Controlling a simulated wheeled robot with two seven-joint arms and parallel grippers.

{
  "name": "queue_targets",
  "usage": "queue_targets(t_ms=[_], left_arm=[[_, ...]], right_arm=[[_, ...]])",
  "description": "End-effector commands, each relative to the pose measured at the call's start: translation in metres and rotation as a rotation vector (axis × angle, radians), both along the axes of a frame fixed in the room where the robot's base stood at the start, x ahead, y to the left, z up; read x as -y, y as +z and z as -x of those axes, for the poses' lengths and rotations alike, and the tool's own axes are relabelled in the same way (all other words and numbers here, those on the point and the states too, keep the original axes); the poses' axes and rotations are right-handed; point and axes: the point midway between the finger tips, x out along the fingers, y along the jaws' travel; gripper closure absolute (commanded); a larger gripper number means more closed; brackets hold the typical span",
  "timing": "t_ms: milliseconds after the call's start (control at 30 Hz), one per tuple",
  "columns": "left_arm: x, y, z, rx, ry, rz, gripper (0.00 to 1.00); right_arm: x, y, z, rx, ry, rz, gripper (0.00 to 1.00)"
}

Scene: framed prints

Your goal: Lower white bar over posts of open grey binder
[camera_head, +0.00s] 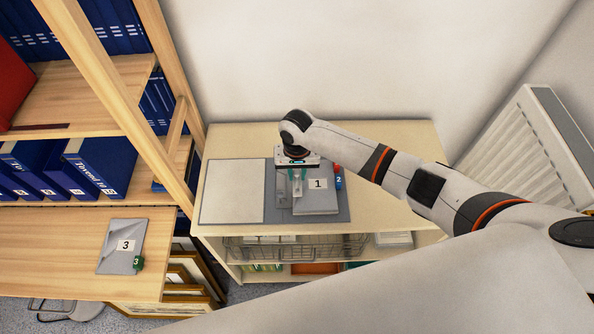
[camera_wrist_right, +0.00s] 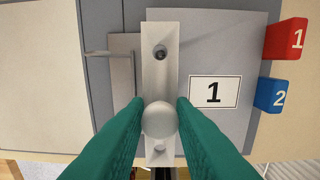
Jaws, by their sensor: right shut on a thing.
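The open grey binder (camera_head: 341,208) lies flat on a cream cabinet, with a pale inner left panel and a grey stack labelled 1 (camera_head: 318,197) on its right part. My right gripper (camera_head: 297,177) is above the binder, left of the label. In the right wrist view, its teal fingers (camera_wrist_right: 160,107) are shut on the round knob of the white bar (camera_wrist_right: 160,82). The bar runs lengthwise over the stack's left edge. A dark round spot shows in its upper hole; I cannot tell whether the posts pass through. A metal lever (camera_wrist_right: 108,53) is left of it. My left gripper is out of view.
Red and blue tabs (camera_wrist_right: 287,38) stick out at the stack's right. A wire basket (camera_head: 300,249) hangs under the cabinet top (camera_head: 395,213). A wooden shelf with blue binders (camera_head: 102,165) and a grey packet labelled 3 (camera_head: 124,245) is left; a radiator (camera_head: 527,135) is right.

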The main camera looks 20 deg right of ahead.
Motion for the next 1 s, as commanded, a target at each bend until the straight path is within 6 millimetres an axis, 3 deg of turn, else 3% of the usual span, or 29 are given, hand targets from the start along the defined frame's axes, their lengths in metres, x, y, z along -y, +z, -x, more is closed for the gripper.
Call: queue_targets(t_ms=[1000], left_arm=[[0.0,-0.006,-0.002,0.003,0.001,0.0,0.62]], right_arm=[[0.0,-0.014,0.0,0.0,0.0,0.0,0.99]])
